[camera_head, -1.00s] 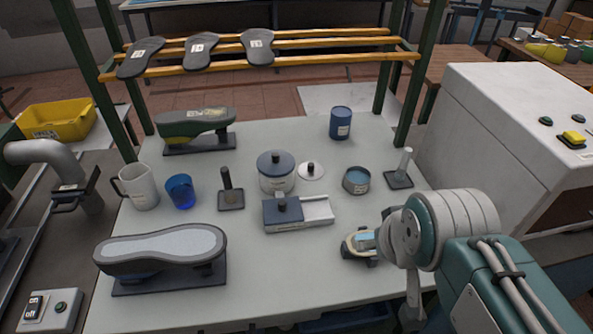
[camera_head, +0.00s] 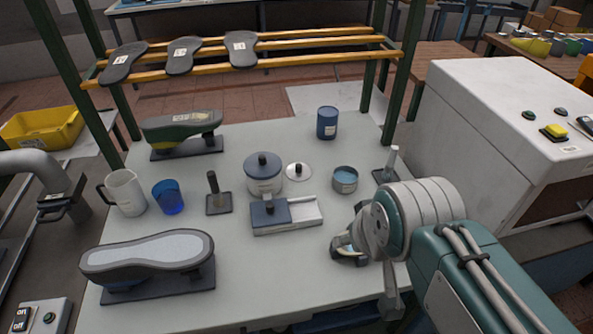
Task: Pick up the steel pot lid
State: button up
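A pale, flat round lid with a dark knob (camera_head: 298,171) lies on the grey table, just right of a pot (camera_head: 264,181). It looks like the steel pot lid. The pot wears its own dark blue lid (camera_head: 263,160). My gripper (camera_head: 346,246) is at the right front of the table, below and right of the pale lid and apart from it. My wrist covers much of it, so its fingers and anything between them are unclear.
A grey-blue block with a pale slide (camera_head: 286,215) lies between my gripper and the pot. A white machine (camera_head: 490,120) borders the right side.

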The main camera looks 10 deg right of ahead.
jog(key=w+r+n+g, duration=0.15)
jog(key=w+r, duration=0.25)
jog(key=w, duration=0.9)
jog(key=n+g, duration=0.2)
jog(key=g, duration=0.2)
send_over(298, 165)
jog(key=f, duration=1.5)
jog(key=shift+s+a+f, duration=0.2)
jog(key=shift+s+f, duration=0.1)
notch_tip(298, 165, down, 5)
jog(key=shift+f, duration=0.1)
jog(key=shift+w+d+f, duration=0.15)
jog(key=shift+w+f, duration=0.05)
jog(key=shift+f, duration=1.15)
jog(key=shift+w+d+f, duration=0.15)
jog(key=shift+f, duration=1.2)
jog(key=c, duration=0.9)
